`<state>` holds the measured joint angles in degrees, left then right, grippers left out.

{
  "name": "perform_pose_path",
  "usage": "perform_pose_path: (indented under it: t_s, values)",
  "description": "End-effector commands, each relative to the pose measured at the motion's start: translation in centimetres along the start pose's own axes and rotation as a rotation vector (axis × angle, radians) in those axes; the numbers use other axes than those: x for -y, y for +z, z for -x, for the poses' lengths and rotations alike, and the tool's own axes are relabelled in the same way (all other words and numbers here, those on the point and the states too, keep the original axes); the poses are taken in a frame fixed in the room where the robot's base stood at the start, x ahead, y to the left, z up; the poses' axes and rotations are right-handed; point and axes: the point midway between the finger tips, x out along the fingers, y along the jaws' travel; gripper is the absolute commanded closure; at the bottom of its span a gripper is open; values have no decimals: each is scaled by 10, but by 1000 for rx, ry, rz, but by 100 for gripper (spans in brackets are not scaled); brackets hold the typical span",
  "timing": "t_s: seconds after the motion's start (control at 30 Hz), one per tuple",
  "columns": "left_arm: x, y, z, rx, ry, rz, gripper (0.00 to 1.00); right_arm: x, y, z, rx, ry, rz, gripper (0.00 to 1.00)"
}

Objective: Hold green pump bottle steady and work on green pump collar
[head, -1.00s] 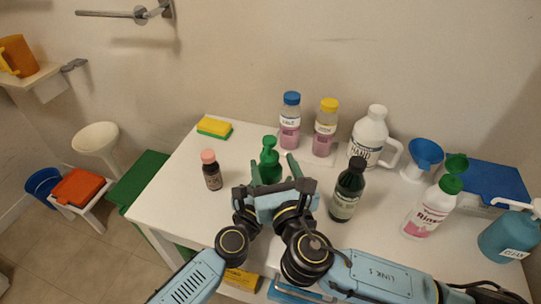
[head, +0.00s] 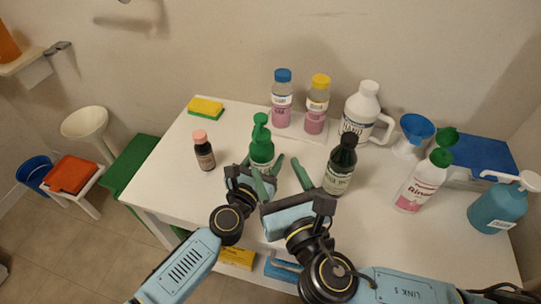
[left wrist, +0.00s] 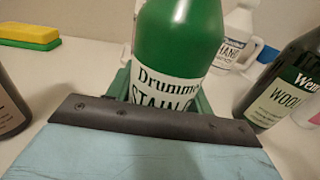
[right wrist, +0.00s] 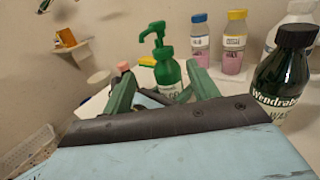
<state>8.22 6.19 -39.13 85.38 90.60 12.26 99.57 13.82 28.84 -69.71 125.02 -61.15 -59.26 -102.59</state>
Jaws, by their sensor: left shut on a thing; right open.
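The green pump bottle (head: 262,152) stands upright on the white table, with a white label reading "Drummer" and "STAIN" in the left wrist view (left wrist: 178,45). Its green pump collar (right wrist: 163,53) and pump head with a spout pointing left show in the right wrist view. My left gripper (head: 263,160) is shut on the bottle's body, low down, with its fingers at either side. My right gripper (head: 275,164) is open and empty, on the near side of the bottle. In the right wrist view the bottle appears between its two fingers, beyond them. The collar is untouched.
A dark bottle (head: 341,165) stands close right of my right gripper. A small brown bottle (head: 204,152) with a pink cap stands left. Blue-capped (head: 281,98) and yellow-capped (head: 316,105) bottles and a white jug (head: 360,110) stand behind. A sponge (head: 206,108) lies at back left.

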Motion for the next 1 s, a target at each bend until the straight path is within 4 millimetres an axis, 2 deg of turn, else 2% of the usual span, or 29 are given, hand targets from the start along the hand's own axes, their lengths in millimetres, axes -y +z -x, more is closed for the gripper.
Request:
perform_pose_path:
  t_s: [0.2,0.5,0.67,1.0]
  values:
    - [0,0,0,0,0,0,81,21,0,-17,31,209,13,41]
    - [0,0,0,0,0,0,81,42,-2,-24,-14,389,0,41]
    - [0,0,0,0,0,0,81,37,-2,-37,-16,401,-6,41]
    - [0,0,0,0,0,0,81,11,-2,-98,-15,400,-4,41]
